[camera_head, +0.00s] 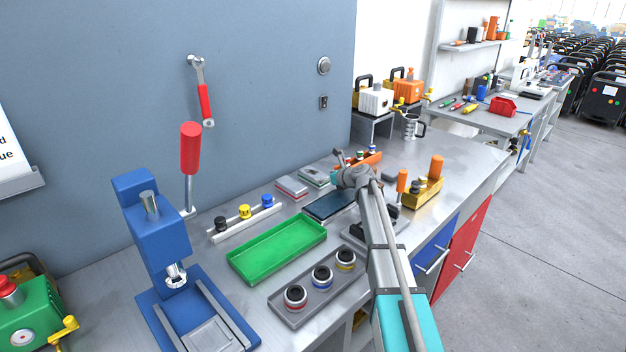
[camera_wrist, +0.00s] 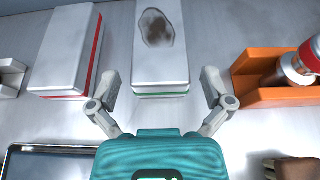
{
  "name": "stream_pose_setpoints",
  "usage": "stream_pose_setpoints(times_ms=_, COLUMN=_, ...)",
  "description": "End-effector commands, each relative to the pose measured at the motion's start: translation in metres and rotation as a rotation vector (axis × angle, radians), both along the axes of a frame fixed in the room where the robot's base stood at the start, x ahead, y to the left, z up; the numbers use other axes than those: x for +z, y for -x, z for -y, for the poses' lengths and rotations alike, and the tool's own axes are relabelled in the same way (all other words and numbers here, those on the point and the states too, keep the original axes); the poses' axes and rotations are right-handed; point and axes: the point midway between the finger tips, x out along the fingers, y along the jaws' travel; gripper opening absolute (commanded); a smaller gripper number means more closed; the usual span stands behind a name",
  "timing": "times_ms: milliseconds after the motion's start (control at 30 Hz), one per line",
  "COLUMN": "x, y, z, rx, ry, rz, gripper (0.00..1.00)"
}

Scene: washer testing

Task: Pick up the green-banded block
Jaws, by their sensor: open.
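The green-banded block (camera_wrist: 160,45) is a white-grey block with a thin green band near its front bottom edge and a dark stain on its top. It lies flat on the metal bench, ahead of my gripper in the wrist view. In the head view the green-banded block (camera_head: 313,177) lies near the wall, left of my arm's end. My gripper (camera_wrist: 160,84) is open and empty. Its two fingers stand left and right of the block's near end, with visible gaps in the picture. My gripper's fingers are hard to make out in the head view.
A similar red-banded block (camera_wrist: 66,50) lies just left. An orange holder (camera_wrist: 278,96) with a red-and-silver part stands close on the right. A dark tray (camera_wrist: 45,168) is at the lower left. A green tray (camera_head: 278,250) and a blue press (camera_head: 160,235) stand further left.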

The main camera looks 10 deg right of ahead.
Motion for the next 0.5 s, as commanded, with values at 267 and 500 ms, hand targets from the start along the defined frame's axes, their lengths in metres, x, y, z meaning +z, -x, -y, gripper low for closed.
stream_pose_setpoints(times_ms=267, x=-0.0077, y=-0.0130, z=-0.0097, rx=0.000, ry=0.000, rz=0.000, gripper=1.00)
stream_pose_setpoints(times_ms=500, x=-0.0072, y=-0.0125, z=-0.0101, rx=0.000, ry=0.000, rz=0.000, gripper=1.00)
